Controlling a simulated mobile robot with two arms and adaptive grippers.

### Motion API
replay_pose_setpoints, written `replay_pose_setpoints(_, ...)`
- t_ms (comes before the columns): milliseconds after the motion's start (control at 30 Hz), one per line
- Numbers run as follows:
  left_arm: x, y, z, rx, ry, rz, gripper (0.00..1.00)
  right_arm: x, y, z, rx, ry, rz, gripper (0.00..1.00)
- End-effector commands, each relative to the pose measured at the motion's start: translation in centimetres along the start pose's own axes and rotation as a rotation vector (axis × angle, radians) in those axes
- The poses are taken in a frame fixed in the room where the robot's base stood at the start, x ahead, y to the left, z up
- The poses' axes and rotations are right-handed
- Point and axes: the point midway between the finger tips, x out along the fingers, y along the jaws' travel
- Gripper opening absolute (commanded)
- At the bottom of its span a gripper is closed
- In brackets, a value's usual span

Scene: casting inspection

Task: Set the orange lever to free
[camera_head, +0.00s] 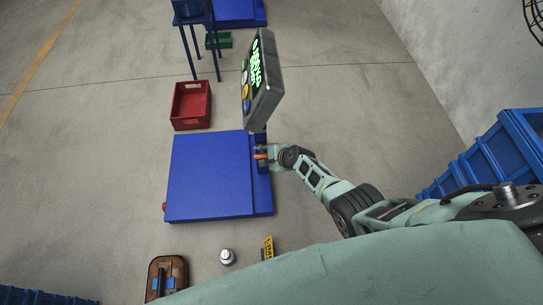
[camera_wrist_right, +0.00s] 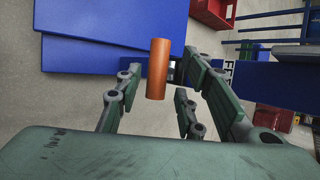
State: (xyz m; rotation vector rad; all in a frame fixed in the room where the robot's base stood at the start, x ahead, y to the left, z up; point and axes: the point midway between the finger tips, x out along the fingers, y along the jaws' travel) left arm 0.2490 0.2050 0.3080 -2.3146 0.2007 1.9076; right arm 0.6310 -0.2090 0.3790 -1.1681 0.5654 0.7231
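The orange lever (camera_head: 260,156) shows as a small orange piece at the right edge of the blue platform (camera_head: 210,175) in the head view. In the right wrist view the orange lever (camera_wrist_right: 157,68) is an upright cylinder between the open fingers, with a gap on each side. My right gripper (camera_head: 273,156) is at the lever in the head view; its fingers also show in the right wrist view (camera_wrist_right: 160,95). It is open and holds nothing. The lever's markings cannot be read. My left gripper is not in view.
A dark display panel (camera_head: 265,85) with green text and coloured buttons stands just beyond the lever. A red crate (camera_head: 191,104) lies behind the platform. A round metal part (camera_head: 227,257), a yellow sign (camera_head: 268,247) and a brown case (camera_head: 166,275) are near the front. Blue bins (camera_head: 500,150) stand at right.

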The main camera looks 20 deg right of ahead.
Motion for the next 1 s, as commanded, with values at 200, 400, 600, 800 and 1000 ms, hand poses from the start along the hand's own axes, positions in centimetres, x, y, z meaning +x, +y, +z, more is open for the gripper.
replay_pose_setpoints(200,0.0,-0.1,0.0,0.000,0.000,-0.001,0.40,-1.8,0.3,0.3,0.000,-0.001,0.002,0.35)
replay_pose_setpoints(400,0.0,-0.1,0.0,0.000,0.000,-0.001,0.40,-3.9,0.2,0.3,0.000,0.001,0.002,0.35)
replay_pose_setpoints(600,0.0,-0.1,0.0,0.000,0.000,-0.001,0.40,-5.6,0.2,0.3,0.001,-0.001,0.003,0.35)
replay_pose_setpoints(800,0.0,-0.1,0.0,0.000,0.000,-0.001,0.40,-6.3,0.2,0.3,0.001,0.001,0.002,0.35)
replay_pose_setpoints(1000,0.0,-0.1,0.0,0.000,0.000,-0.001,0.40,-6.4,0.2,0.3,0.001,0.001,0.003,0.35)
